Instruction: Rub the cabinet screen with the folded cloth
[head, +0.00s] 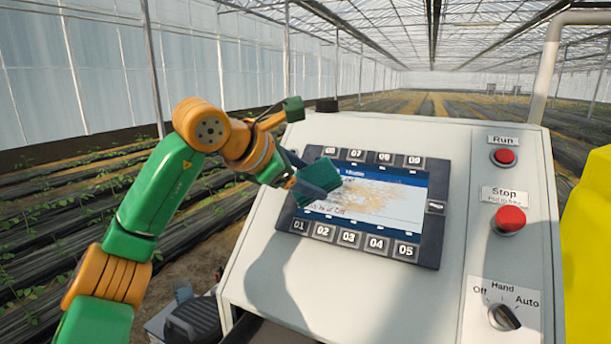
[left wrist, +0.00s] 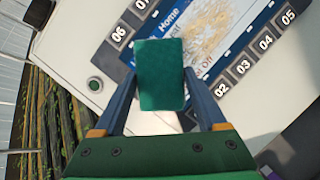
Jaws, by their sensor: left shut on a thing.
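The folded cloth (head: 321,174) is a small dark green pad. My left gripper (head: 306,178) is shut on it; in the left wrist view the cloth (left wrist: 160,75) sits between the two blue-grey fingers. The cabinet screen (head: 384,199) is set in a dark frame in the sloping panel and carries a brownish, speckled smear across its middle and upper part. The cloth is over the screen's left side and hides part of it. I cannot tell whether it touches the glass. The smear also shows in the left wrist view (left wrist: 208,30). My right gripper is in neither view.
Numbered keys (head: 349,238) line the screen's top and bottom. A red Run button (head: 503,157), a red Stop button (head: 510,219) and a rotary switch (head: 504,317) sit to the right. A pale pipe (head: 552,60) rises behind. The panel below the screen is bare.

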